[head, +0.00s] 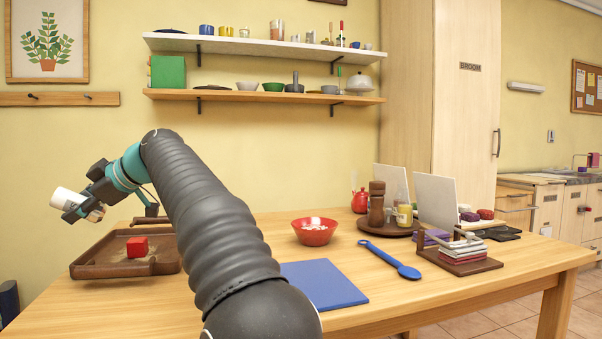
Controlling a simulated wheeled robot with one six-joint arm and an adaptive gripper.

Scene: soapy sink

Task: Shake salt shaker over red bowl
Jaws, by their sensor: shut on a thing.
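My gripper (80,207) is at the far left of the head view, raised above the dark wooden tray. It is shut on what looks like the salt shaker (66,198), a white cylinder held tilted well over to its side. The fingers hide its middle, and a tan end shows on the right of them. The red bowl (314,234) stands upright on the table right of the middle, with pale pieces inside. My gripper is far to the left of the bowl, not over it.
A blue board (325,285) and a blue spoon (385,257) lie near the bowl. A round tray (376,230) holds a pepper mill (376,203) and jars. Shelves (265,95) hang on the wall behind.

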